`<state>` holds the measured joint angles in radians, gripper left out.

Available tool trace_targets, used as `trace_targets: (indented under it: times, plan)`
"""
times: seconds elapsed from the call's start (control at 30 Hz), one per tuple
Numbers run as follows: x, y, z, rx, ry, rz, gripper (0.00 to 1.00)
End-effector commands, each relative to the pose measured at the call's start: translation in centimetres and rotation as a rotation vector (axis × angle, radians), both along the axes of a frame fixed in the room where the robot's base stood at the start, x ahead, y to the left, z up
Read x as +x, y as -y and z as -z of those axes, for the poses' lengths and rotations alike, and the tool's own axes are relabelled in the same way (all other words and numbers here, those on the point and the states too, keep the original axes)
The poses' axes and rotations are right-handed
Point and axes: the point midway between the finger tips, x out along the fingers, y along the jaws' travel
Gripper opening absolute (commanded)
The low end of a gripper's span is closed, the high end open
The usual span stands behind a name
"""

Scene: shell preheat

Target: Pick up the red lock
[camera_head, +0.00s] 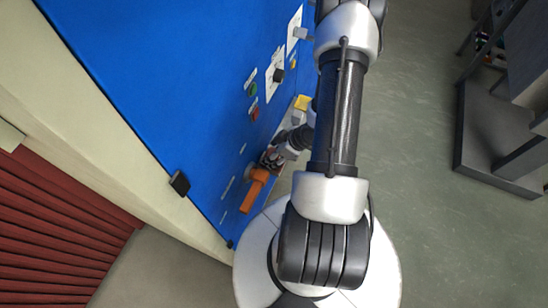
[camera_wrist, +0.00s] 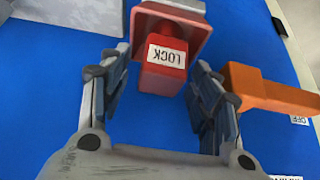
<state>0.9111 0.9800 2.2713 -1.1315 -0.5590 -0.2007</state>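The red lock (camera_wrist: 164,72), with a white label reading LOCK, shows in the wrist view in front of the blue panel. It sits at the mouth of a pale-red square holder (camera_wrist: 201,27). My gripper (camera_wrist: 162,64) is open, with one finger on each side of the lock and a visible gap to each. In the head view, my gripper (camera_head: 272,158) is close to the panel, beside the orange handle (camera_head: 252,192). The lock cannot be made out clearly there.
The orange handle (camera_wrist: 268,89) stands out from the blue panel (camera_wrist: 45,105) just right of my right finger. A grey box (camera_wrist: 75,12) lies at upper left. Buttons and switches, including a green one (camera_head: 252,89), sit further up the panel. Open floor (camera_head: 425,150) lies to the right.

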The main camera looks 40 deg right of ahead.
Motion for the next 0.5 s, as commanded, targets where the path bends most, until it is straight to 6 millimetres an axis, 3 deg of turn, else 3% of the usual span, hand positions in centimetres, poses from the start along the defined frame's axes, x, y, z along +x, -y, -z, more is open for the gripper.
trace_targets:
  times: [0.5]
  plan:
    - [-0.03,-0.01,-0.01,0.0,0.0,0.0,0.2]
